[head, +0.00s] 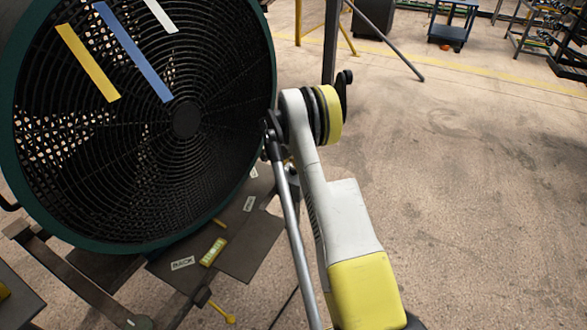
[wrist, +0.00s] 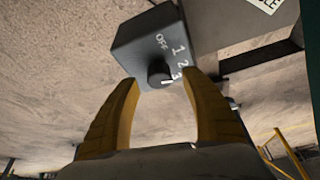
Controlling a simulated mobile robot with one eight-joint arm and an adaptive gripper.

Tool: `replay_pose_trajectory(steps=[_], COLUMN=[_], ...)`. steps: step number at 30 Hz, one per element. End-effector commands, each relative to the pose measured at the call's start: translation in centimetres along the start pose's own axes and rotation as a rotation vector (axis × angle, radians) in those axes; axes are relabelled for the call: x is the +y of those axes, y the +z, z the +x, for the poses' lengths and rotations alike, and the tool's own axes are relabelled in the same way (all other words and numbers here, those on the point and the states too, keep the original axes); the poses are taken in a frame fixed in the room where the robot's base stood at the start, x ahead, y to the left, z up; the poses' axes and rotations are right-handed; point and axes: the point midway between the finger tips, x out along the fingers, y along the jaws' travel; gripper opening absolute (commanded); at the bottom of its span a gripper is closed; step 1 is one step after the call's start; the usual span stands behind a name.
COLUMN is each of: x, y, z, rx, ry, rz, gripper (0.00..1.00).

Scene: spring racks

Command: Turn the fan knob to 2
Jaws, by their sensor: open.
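The fan knob (wrist: 157,72) is a round black dial on a dark grey control box (wrist: 140,45) in the wrist view. The box face is marked OFF, 1, 2 and 3, and a white mark on the knob appears to lie near the 3. My gripper (wrist: 161,79) is open, with one yellow finger on each side of the knob; whether either touches it I cannot tell. The large fan (head: 187,120), with a dark green rim and black grille, fills the left of the head view. There the knob and my gripper's fingers are hidden.
Yellow, blue (head: 135,52) and white strips hang across the grille. Dark plates (head: 250,238) with small labels lie below the fan. Open concrete floor (head: 460,200) spreads to the right. A blue cart (head: 450,28) and a rack stand far back.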

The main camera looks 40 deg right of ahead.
Motion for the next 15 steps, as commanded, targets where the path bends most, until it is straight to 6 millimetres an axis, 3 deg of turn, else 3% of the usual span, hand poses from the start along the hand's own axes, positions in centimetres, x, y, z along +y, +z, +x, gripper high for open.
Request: replay_pose_trajectory(steps=[9, 15], x=[0.0, 0.1], y=[0.1, 0.0], z=[-7.1, -9.6], rx=[0.000, -0.001], ry=[0.000, 0.001], rz=[-0.001, 0.000], gripper=[0.54, 0.54])
